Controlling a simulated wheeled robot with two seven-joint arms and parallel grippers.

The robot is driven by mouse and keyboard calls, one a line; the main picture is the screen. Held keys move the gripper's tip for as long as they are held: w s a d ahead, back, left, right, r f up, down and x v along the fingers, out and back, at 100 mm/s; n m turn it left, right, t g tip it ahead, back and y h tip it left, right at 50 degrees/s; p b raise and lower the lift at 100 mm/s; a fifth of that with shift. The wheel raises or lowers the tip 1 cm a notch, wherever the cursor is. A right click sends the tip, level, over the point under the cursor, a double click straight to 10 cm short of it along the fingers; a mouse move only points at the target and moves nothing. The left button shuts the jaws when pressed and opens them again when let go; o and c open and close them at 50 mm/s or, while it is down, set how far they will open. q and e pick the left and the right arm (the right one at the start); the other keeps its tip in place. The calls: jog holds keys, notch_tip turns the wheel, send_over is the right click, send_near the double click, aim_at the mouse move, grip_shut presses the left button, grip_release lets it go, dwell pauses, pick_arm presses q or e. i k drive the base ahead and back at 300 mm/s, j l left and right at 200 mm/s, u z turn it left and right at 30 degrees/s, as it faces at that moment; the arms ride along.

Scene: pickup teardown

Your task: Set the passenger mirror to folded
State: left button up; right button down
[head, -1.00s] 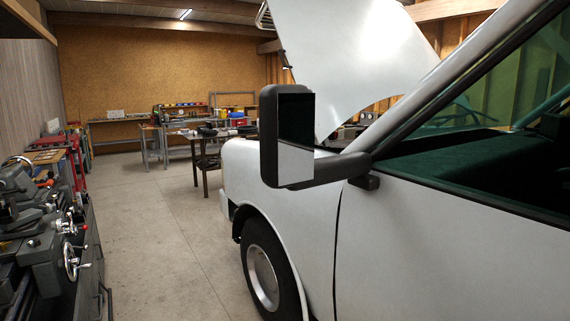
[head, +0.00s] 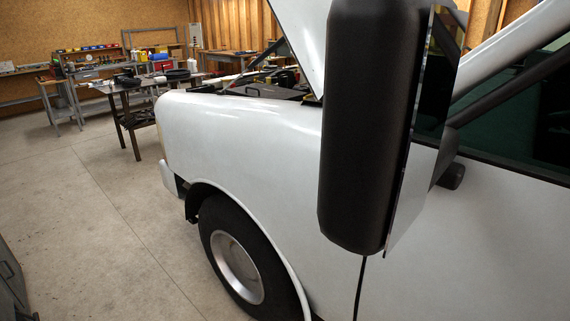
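The passenger mirror (head: 365,130) is large and close in the head view, right of centre. Its black housing is seen from its outer side, and its glass (head: 412,165) shows as a thin, steeply angled strip on the right edge. The mirror stands out from the white truck's door. Its black mount (head: 452,176) shows behind it on the door, below the window; most of the arm between is hidden by the housing. Neither of my grippers is in view, and nothing is seen touching the mirror.
The white truck's fender (head: 245,135) and front wheel (head: 240,262) are close below and left of the mirror. Its raised hood (head: 302,40) is behind. A dark worktable (head: 125,110) stands at the back left.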

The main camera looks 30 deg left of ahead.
aim_at(391, 66)
jog(key=j+z, duration=0.25)
jog(key=j, duration=0.25)
jog(key=i+j+z, duration=0.2)
jog(key=j, duration=0.3)
jog(key=k+j+z, duration=0.1)
jog(key=j+z, duration=0.15)
jog(key=j, duration=0.25)
jog(key=j+z, duration=0.2)
jog(key=j, duration=0.3)
jog(key=k+j+z, duration=0.25)
jog(key=j, duration=0.2)
jog(key=j+z, duration=0.2)
jog(key=j, duration=0.3)
jog(key=k+j+z, duration=0.25)
jog(key=j, duration=0.2)
jog(key=k+j+z, duration=0.35)
jog(key=j, duration=0.2)
jog(key=k+j+z, duration=0.35)
jog(key=k+j, duration=0.05)
jog(key=j, duration=0.05)
